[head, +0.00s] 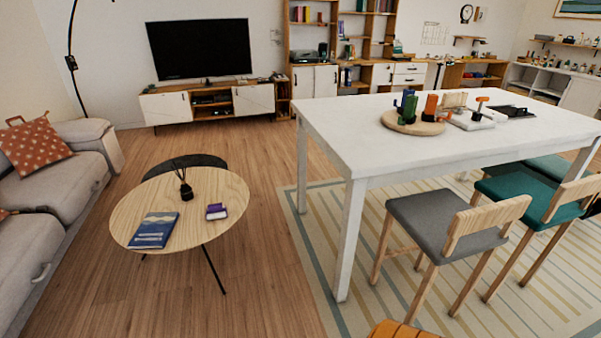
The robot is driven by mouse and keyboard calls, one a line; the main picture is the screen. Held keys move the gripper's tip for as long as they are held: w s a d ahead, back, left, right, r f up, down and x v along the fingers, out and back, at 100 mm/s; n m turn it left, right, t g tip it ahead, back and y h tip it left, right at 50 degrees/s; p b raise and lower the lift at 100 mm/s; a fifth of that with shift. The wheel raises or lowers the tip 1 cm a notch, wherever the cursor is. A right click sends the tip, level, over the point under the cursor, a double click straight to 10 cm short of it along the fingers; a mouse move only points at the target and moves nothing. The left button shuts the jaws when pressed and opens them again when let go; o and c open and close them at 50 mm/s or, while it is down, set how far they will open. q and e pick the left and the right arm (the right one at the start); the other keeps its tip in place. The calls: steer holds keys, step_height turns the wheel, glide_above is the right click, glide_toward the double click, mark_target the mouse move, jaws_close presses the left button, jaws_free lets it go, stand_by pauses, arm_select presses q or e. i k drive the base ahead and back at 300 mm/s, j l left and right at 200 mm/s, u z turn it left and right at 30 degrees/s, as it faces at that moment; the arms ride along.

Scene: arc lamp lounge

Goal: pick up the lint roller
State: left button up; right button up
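I cannot make out a lint roller for certain. On the white table (340,120) stands a round wooden board (395,124) with green, dark and orange items on it. To its right, a small red-topped item (480,104) stands on a pale flat thing; it is too small to identify. On the oval coffee table (215,188) are a blue patterned book (154,231), a small purple item (217,211) and a dark reed diffuser (185,186). Neither of my grippers is in view.
A grey sofa (70,185) with a rust cushion stands at the left. Chairs with grey (432,222) and teal seats stand at the white table's near side, on a striped rug. Wooden floor (262,265) lies open between the coffee table and the white table.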

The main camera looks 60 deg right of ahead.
mark_target(217, 212)
steer(key=z, duration=1.1)
steer(key=u, duration=2.2)
steer(key=z, duration=2.2)
steer(key=i+l+u, duration=0.2)
steer(key=i, duration=0.4)
steer(key=i+l+u, duration=0.2)
steer(key=i, duration=0.4)
steer(key=i+l+u, duration=0.2)
steer(key=i, duration=0.35)
steer(key=i+l+u, duration=0.2)
steer(key=i+l, duration=0.35)
